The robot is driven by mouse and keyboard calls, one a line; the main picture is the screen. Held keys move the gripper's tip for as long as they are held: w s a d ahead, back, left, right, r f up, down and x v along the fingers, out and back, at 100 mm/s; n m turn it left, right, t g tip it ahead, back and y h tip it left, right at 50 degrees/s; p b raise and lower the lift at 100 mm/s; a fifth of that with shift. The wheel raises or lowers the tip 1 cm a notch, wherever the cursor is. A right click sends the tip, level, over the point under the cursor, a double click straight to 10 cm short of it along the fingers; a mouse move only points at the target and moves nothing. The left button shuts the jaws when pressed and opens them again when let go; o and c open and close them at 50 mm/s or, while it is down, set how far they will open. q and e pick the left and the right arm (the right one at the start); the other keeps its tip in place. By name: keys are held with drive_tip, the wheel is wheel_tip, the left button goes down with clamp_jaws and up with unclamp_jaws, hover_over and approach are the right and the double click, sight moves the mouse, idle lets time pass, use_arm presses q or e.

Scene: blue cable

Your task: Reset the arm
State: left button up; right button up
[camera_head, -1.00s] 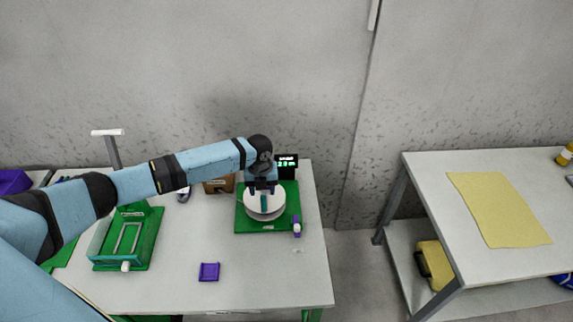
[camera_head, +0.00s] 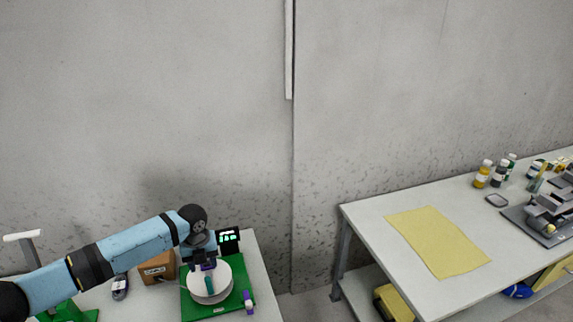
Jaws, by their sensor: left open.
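My left arm comes in from the left in the head view, and my left gripper (camera_head: 208,267) points down over a round white dish (camera_head: 222,290) on a green base (camera_head: 243,268). The gripper is open. A small teal piece (camera_head: 208,284) stands out over the white dish just below the fingers. I cannot tell if the fingers touch it. My right gripper is not in view.
A black display with green digits (camera_head: 228,240) stands behind the dish. A brown box (camera_head: 157,267) and a dark handheld item (camera_head: 120,287) lie to its left. A second table at right holds a yellow sheet (camera_head: 437,242), bottles (camera_head: 483,174) and grey equipment (camera_head: 545,217).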

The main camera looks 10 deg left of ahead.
use_arm(q)
drive_tip(key=s+d+f+n+t+h, duration=0.25)
drive_tip(key=s+d+f+n, duration=0.3)
drive_tip(key=d, duration=0.35)
drive_tip(key=s+d+f+n+t+h, duration=0.25)
drive_tip(key=s+d+f+n, duration=0.35)
drive_tip(key=d, duration=0.3)
drive_tip(key=s+a+r+n+t+y, duration=0.1)
drive_tip(key=s+n+t, duration=0.2)
drive_tip(key=s+n, duration=0.5)
drive_tip(key=s+r+n+t+y, duration=0.1)
drive_tip(key=s+n+t, duration=0.1)
drive_tip(key=s+n, duration=0.5)
drive_tip(key=shift+s+a+r+n+t, duration=0.35)
drive_tip(key=shift+t, duration=0.05)
drive_tip(key=shift+c, duration=0.4)
